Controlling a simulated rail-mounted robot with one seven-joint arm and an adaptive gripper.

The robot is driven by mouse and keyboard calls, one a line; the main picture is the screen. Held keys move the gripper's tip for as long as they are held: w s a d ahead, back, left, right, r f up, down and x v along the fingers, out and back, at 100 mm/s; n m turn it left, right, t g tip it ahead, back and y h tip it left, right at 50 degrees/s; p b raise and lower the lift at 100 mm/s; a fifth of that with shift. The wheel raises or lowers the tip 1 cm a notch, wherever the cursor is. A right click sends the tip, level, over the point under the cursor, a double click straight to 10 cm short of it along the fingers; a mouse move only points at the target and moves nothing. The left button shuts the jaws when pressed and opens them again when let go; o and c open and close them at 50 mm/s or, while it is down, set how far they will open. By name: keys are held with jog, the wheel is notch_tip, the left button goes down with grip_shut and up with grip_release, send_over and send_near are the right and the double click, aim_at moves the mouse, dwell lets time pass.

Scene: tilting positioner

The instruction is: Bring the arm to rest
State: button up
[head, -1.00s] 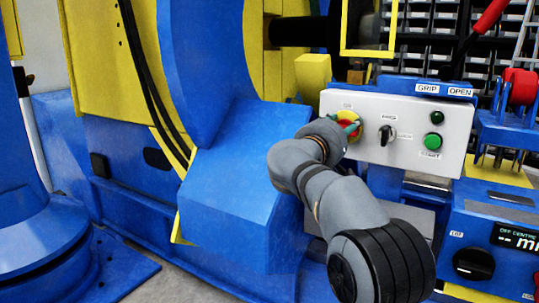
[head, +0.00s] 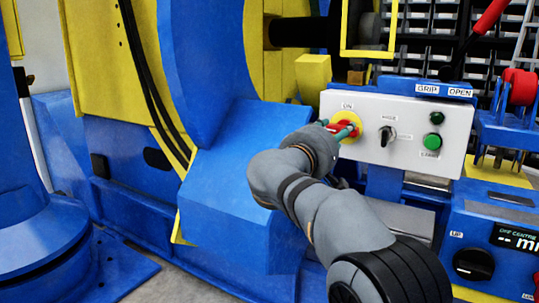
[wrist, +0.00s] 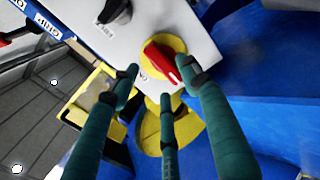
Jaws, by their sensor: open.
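My gripper (head: 339,127) is at the left part of the white control box (head: 447,160), in front of the red knob on its yellow disc. In the wrist view, my gripper (wrist: 160,78) has three green fingers, spread apart with nothing held between them. The red knob (wrist: 163,63) lies just beyond the fingertips, on the yellow disc (wrist: 176,43). I cannot tell whether a fingertip touches it. My grey arm reaches up from the lower right, with its wrist bent toward the box.
A black switch (head: 387,135) and a green button (head: 431,142) sit right of the knob on the box. A large blue and yellow machine (head: 245,190) fills the left and middle. A blue unit with a black dial (head: 474,264) stands at the lower right.

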aim_at(343, 127)
jog(key=x, duration=0.5)
jog(key=shift+w+d, duration=0.25)
jog(key=shift+w, duration=0.05)
jog(key=shift+w+f+m, duration=0.1)
jog(key=shift+f+m, duration=0.05)
jog(key=shift+m, duration=1.25)
